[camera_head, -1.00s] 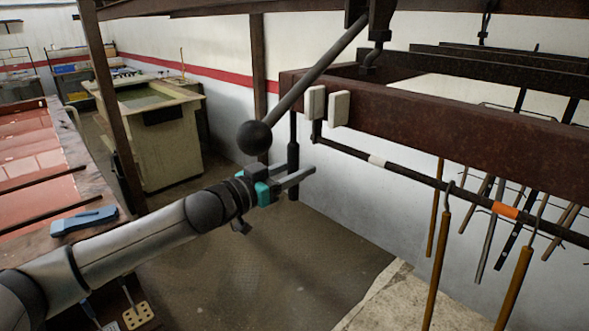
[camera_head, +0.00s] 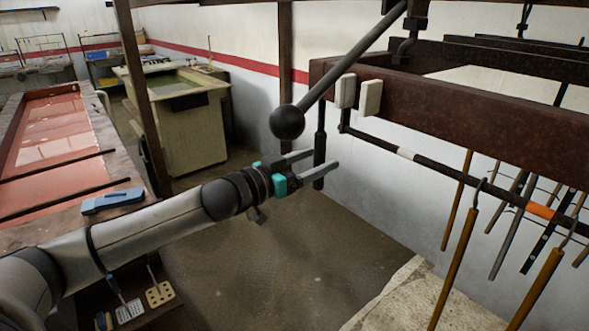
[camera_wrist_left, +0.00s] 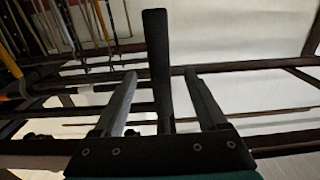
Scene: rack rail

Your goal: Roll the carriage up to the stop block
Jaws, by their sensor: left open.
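My left gripper (camera_head: 325,158) is open, its two grey fingers reaching right to a dark upright handle (camera_head: 319,130) that hangs near the end of a rusty beam. In the left wrist view the same handle (camera_wrist_left: 160,65) stands between the two open fingers (camera_wrist_left: 160,90), with gaps on both sides. I cannot tell for sure which part is the carriage; the handle's upper end is near the beam. Two pale blocks (camera_head: 358,94) sit at the beam's left end; I cannot tell whether either is the stop block. My right gripper is out of view.
The rusty beam (camera_head: 460,115) runs right, with a dark rod (camera_head: 460,174) below it bearing white and orange bands. Ochre hanging rods (camera_head: 455,265) are at right. A slanted lever with a black ball (camera_head: 287,122) is above the gripper. A greenish tank (camera_head: 185,130) stands behind.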

